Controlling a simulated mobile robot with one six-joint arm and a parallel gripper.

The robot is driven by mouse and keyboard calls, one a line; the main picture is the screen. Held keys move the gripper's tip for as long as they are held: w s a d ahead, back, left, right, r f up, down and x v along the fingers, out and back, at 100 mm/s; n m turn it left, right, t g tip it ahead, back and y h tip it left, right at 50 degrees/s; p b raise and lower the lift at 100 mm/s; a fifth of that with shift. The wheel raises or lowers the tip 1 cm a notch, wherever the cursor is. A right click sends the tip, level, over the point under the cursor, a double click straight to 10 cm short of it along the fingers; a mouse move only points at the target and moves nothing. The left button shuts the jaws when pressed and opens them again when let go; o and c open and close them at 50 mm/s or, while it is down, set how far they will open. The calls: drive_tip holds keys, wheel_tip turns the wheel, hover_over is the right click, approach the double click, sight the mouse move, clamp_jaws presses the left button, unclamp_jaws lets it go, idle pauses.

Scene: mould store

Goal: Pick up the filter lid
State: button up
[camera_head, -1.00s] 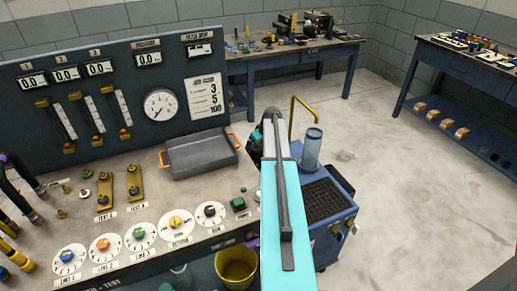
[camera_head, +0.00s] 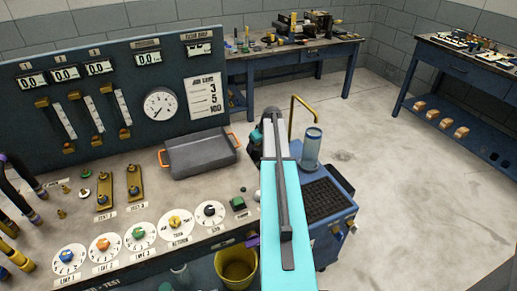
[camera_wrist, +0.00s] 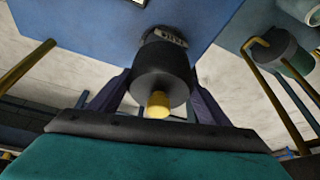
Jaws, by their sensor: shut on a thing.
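The filter lid, which I take to be the dark round body (camera_wrist: 160,72) with a brass knob (camera_wrist: 158,104), sits between the two fingers of my gripper (camera_wrist: 158,88) in the wrist view. The gripper is shut on it. Beyond the lid, a rounded part with a pale label (camera_wrist: 166,37) shows against a blue surface (camera_wrist: 100,25). I cannot tell whether the lid touches that part. In the head view my arm hides the lid and the fingertips.
A blue cart (camera_head: 335,240) with a dark grid top and a clear cylinder (camera_head: 311,148) stands right of my arm. A test bench with a grey tray (camera_head: 200,156) is at left. A yellow bucket (camera_head: 236,268) is below. Open floor lies right.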

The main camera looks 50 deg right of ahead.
drive_tip(key=shift+r, duration=0.15)
drive_tip(key=shift+r+b, duration=0.85)
drive_tip(key=shift+r, duration=4.05)
drive_tip(key=shift+r, duration=0.15)
